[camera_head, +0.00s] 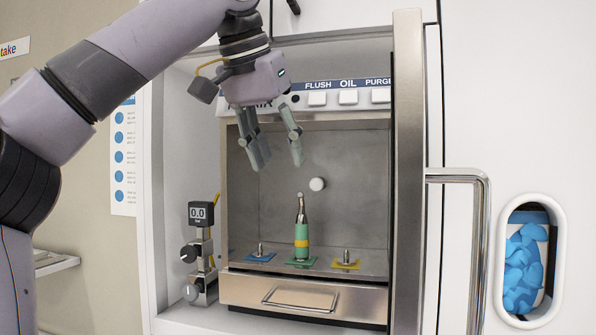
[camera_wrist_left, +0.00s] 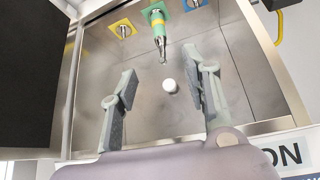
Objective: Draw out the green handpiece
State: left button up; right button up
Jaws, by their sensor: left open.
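The green handpiece (camera_head: 302,236) stands upright on the middle, green-marked spot inside the steel bay. It has a yellow band and a metal upper part with a small tip. In the left wrist view the handpiece (camera_wrist_left: 158,26) shows at the top, upside down, between the lines of the fingers but beyond them. My left gripper (camera_head: 281,166) is open and empty, at the bay's opening, above the handpiece and a little left of it in the head view. Its two fingers also show in the left wrist view (camera_wrist_left: 166,92), apart from the handpiece. My right gripper is not in view.
Empty metal nozzles stand on a blue pad (camera_head: 260,256) and a yellow pad (camera_head: 346,264) beside the handpiece. A white round knob (camera_head: 317,184) is on the back wall. The open door (camera_head: 408,180) edges the bay at right; a gauge (camera_head: 201,213) stands left.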

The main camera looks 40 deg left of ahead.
aim_at(299, 222)
pick_arm(q)
jog(key=p+x, duration=0.1)
jog(key=x, duration=1)
jog(key=shift+w+f, duration=0.1)
jog(key=shift+f, duration=0.2)
jog(key=p+x, duration=0.1)
jog(key=x, duration=0.3)
jog(key=shift+f, duration=0.25)
jog(key=shift+w+a+f, duration=0.15)
jog(key=shift+w+f, duration=0.1)
jog(key=shift+f, duration=0.1)
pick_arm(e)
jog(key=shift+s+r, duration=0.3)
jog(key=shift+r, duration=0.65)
pick_arm(q)
jog(key=shift+s, duration=0.1)
jog(key=c, duration=0.3)
grip_shut()
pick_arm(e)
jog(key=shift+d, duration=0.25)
pick_arm(q)
jog(key=shift+r, duration=0.15)
